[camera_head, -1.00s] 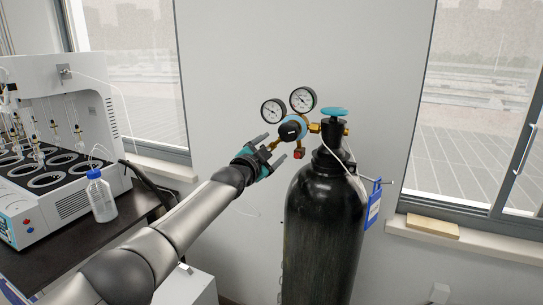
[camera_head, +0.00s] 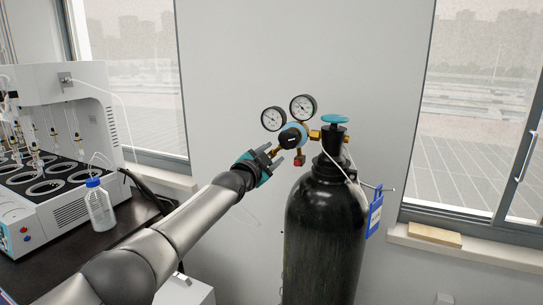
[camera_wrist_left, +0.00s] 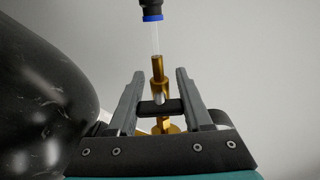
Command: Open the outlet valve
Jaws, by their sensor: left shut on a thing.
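The outlet valve (camera_wrist_left: 160,107) is a brass fitting with a black bar-shaped handle, on the outlet side of the regulator (camera_head: 293,136). In the left wrist view the black handle lies crosswise between the two grey fingers of my left gripper (camera_wrist_left: 160,74), touching both. A brass stem and clear tube with a blue collar run up from it. In the head view my left gripper (camera_head: 277,155) is just below and left of the regulator, shut on the valve, and covers most of it. My right gripper is not in view.
The regulator has two round gauges (camera_head: 303,107) and sits beside a black gas cylinder (camera_head: 325,235) with a teal top knob (camera_head: 335,119). A blue tag (camera_head: 375,212) hangs at its right. A bench with a white distiller (camera_head: 85,120) and bottle (camera_head: 98,205) stands left.

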